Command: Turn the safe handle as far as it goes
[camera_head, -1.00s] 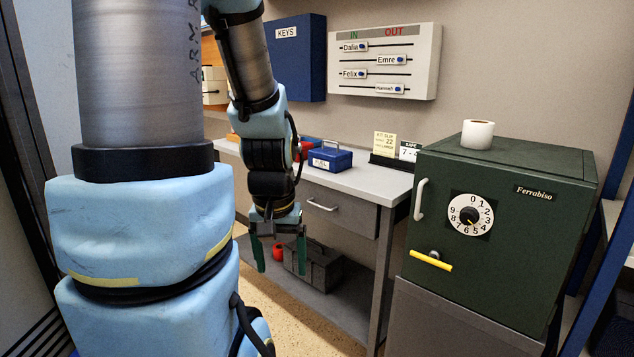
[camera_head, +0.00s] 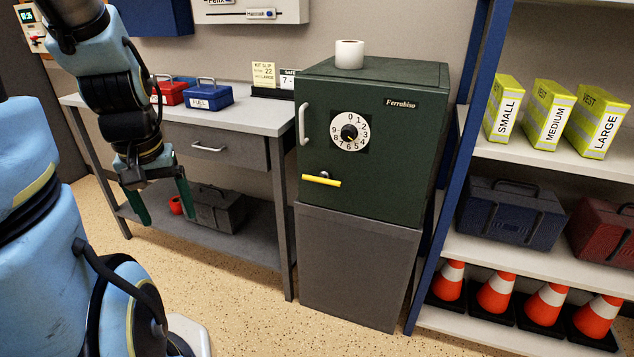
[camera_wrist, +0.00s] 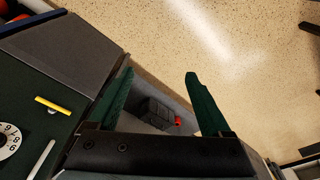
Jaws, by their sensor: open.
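The green safe (camera_head: 400,165) stands on a grey cabinet, its door shut. Its yellow handle (camera_head: 322,181) sits low on the door, lying nearly level with its right end a little lower. The numbered dial (camera_head: 349,132) is above it and a pale vertical pull bar (camera_head: 304,123) is at the door's left edge. My gripper (camera_head: 164,206) hangs left of the safe in front of the bench, open and empty, apart from the handle. In the wrist view the open green fingers (camera_wrist: 160,88) point over the floor, with the yellow handle (camera_wrist: 53,104) off to the left.
A grey bench (camera_head: 255,115) with a drawer, a blue FUEL box (camera_head: 208,97) and a red box stands left of the safe. A toolbox (camera_head: 215,210) is on its lower shelf. Shelving with vests, cases and cones (camera_head: 497,292) is at right. Floor before the safe is clear.

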